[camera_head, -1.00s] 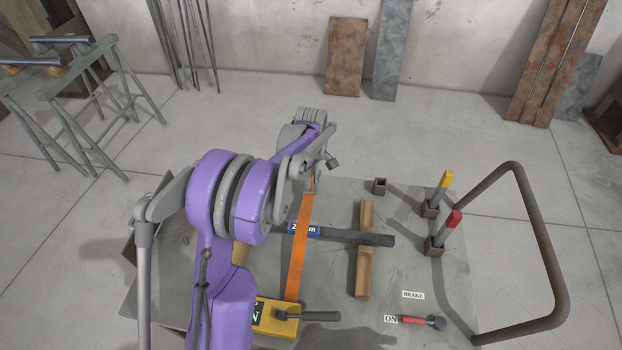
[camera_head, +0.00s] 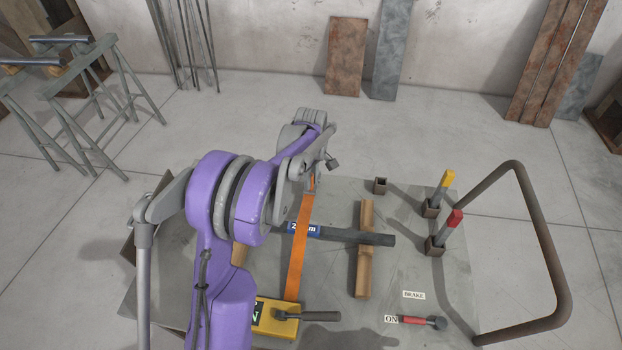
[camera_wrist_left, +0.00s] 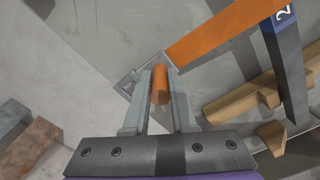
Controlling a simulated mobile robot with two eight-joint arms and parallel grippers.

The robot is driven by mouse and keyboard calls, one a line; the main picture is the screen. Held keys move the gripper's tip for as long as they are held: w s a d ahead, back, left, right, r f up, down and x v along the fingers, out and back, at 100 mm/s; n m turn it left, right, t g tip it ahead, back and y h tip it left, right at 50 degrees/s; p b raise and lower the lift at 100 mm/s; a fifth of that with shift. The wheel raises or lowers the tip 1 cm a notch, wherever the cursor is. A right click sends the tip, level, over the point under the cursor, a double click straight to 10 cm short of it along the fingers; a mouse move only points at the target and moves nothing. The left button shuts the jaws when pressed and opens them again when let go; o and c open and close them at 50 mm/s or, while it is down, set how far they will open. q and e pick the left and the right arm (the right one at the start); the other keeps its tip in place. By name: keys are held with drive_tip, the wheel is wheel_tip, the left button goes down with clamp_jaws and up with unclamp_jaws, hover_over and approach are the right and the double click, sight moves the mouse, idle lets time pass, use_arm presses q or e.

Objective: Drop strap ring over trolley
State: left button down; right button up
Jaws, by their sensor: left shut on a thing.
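The orange strap (camera_head: 299,245) runs across the grey trolley deck (camera_head: 415,275) from a yellow block (camera_head: 277,322) up to my left gripper (camera_head: 312,180). In the left wrist view, the strap (camera_wrist_left: 215,35) reaches a grey angular metal ring (camera_wrist_left: 132,80) by the fingertips. My left gripper (camera_wrist_left: 160,78) is shut on a rounded orange piece (camera_wrist_left: 160,88) at this end of the strap. Whether this piece is joined to the ring is unclear. My left arm hides part of the deck's left side. My right gripper is not in view.
A dark bar with a blue label (camera_head: 350,236) lies by the strap, across a wooden beam (camera_head: 364,270). Posts with yellow (camera_head: 446,180) and red (camera_head: 454,219) tops stand in sockets near the rusty push handle (camera_head: 540,240). An empty socket (camera_head: 380,186) stands at the far edge.

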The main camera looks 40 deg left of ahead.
use_arm(q)
drive_tip(key=shift+f+b, duration=1.55)
drive_tip(key=shift+f, duration=0.7)
drive_tip(key=c, duration=0.7)
unclamp_jaws()
drive_tip(key=shift+o, duration=0.2)
drive_tip(key=shift+r, duration=0.1)
wheel_tip(320, 180, up, 11)
drive_tip(key=shift+f+p, duration=0.2)
drive_tip(key=shift+p, duration=0.2)
drive_tip(key=shift+d, duration=0.1)
